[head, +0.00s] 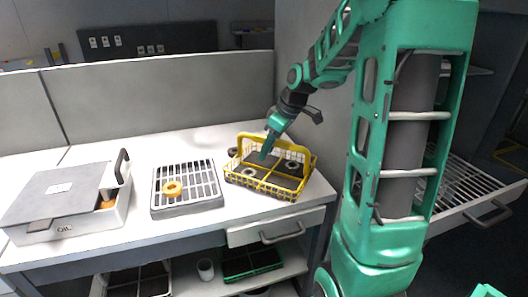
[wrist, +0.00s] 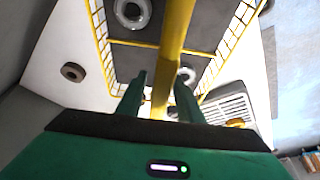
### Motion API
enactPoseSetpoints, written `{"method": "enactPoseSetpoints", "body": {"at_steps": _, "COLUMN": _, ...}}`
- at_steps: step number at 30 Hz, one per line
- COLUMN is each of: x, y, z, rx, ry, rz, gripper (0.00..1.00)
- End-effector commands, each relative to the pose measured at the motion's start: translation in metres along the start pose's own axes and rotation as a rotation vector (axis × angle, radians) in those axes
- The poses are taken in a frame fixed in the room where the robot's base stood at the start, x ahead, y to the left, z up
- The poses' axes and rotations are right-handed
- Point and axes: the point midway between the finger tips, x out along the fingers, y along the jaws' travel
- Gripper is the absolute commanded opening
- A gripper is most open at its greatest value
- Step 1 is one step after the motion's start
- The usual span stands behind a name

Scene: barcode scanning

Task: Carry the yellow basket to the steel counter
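The yellow basket (head: 270,189) stands on the right end of the white worktop, with wire sides, dark compartments and several ring-shaped parts in it. Its yellow handle arches over the top. My gripper (head: 265,153) reaches down from the upper right to the handle. In the wrist view, the handle (wrist: 168,70) runs between the two green fingers of my gripper (wrist: 160,85), which stand apart with a gap visible beside the bar. The basket's yellow rim (wrist: 104,48) shows beyond. I cannot make out a steel counter for certain in either view.
A grey slotted tray (head: 186,203) with a yellow ring (head: 172,188) lies left of the basket. A grey-lidded box (head: 60,195) stands at the far left. A low partition (head: 165,95) backs the worktop. A wire rack (head: 470,190) is at the right.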

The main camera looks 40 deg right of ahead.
Motion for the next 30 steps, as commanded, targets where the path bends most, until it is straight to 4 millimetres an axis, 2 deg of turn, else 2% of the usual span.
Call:
{"method": "enactPoseSetpoints", "body": {"at_steps": 15, "x": -0.093, "y": 0.001, "z": -0.001, "rx": 0.000, "ry": 0.002, "rz": 0.004, "gripper": 0.33}}
{"method": "enactPoseSetpoints", "body": {"at_steps": 23, "x": -0.114, "y": -0.001, "z": 0.002, "rx": 0.011, "ry": -0.002, "rz": 0.003, "gripper": 0.33}}
{"method": "enactPoseSetpoints", "body": {"at_steps": 26, "x": -0.114, "y": -0.012, "z": 0.013, "rx": 0.077, "ry": -0.023, "rz": 0.006, "gripper": 0.33}}
{"method": "enactPoseSetpoints", "body": {"at_steps": 29, "x": -0.110, "y": -0.036, "z": 0.039, "rx": 0.225, "ry": -0.070, "rz": 0.017, "gripper": 0.33}}
{"method": "enactPoseSetpoints", "body": {"at_steps": 30, "x": -0.108, "y": -0.048, "z": 0.054, "rx": 0.303, "ry": -0.096, "rz": 0.026, "gripper": 0.33}}
